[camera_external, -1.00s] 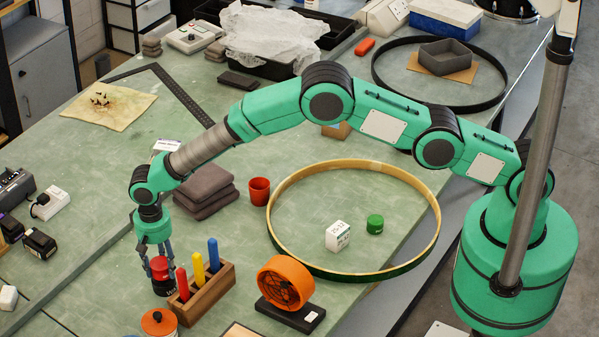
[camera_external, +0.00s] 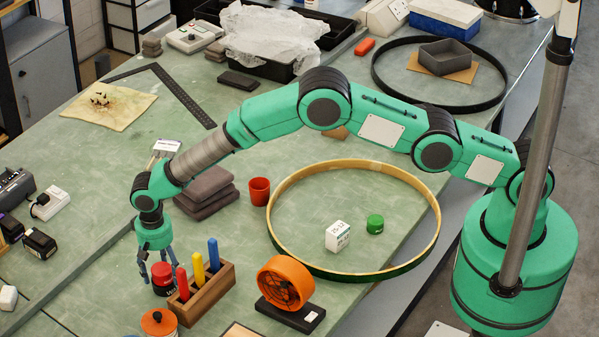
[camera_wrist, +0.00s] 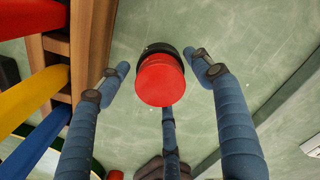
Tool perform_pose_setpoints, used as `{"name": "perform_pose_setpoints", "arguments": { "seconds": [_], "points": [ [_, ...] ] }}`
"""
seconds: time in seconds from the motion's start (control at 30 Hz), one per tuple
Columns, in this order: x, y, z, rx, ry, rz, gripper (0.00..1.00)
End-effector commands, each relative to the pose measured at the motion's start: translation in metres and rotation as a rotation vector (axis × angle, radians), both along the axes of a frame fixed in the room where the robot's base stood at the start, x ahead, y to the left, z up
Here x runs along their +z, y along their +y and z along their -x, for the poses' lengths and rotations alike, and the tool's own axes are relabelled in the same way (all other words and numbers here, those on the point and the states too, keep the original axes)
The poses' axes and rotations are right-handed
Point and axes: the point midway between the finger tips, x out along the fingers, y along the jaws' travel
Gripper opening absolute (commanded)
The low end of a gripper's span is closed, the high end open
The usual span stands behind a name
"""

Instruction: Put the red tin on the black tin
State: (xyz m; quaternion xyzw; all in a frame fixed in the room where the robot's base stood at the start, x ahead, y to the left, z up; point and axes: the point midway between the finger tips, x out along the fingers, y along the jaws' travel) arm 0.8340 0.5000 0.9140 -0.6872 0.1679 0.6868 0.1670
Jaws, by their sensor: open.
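The red tin (camera_external: 161,271) sits on top of the black tin (camera_external: 163,289), to the left of the wooden tool holder. In the wrist view the red tin's top (camera_wrist: 160,82) faces me, with part of the black tin's dark edge (camera_wrist: 177,53) showing behind it. My gripper (camera_external: 157,270) is above and around the red tin in the external view. In the wrist view its blue fingers (camera_wrist: 162,72) are spread apart on several sides of the tin, with visible gaps. The black tin is mostly hidden beneath the red one.
The wooden holder (camera_external: 207,293) with red, yellow and blue handles stands close to the right of the tins. An orange-topped tin (camera_external: 159,322) is just in front. An orange wheel on a black base (camera_external: 286,284) stands further right.

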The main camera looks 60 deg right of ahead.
Motion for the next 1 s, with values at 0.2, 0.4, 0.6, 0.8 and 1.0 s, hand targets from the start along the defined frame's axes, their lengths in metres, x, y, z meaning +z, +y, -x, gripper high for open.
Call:
{"name": "perform_pose_setpoints", "arguments": {
  "seconds": [0.2, 0.4, 0.6, 0.8, 1.0],
  "points": [
    [0.002, 0.000, 0.000, 0.000, 0.000, 0.000, 0.65],
    [0.014, 0.000, 0.000, 0.000, -0.001, 0.000, 0.65],
    [0.038, 0.001, -0.001, 0.000, -0.002, -0.001, 0.65],
    [0.070, 0.001, -0.001, 0.000, -0.002, -0.001, 0.65],
    [0.100, 0.000, 0.000, 0.000, -0.001, 0.000, 0.65]
  ]
}}
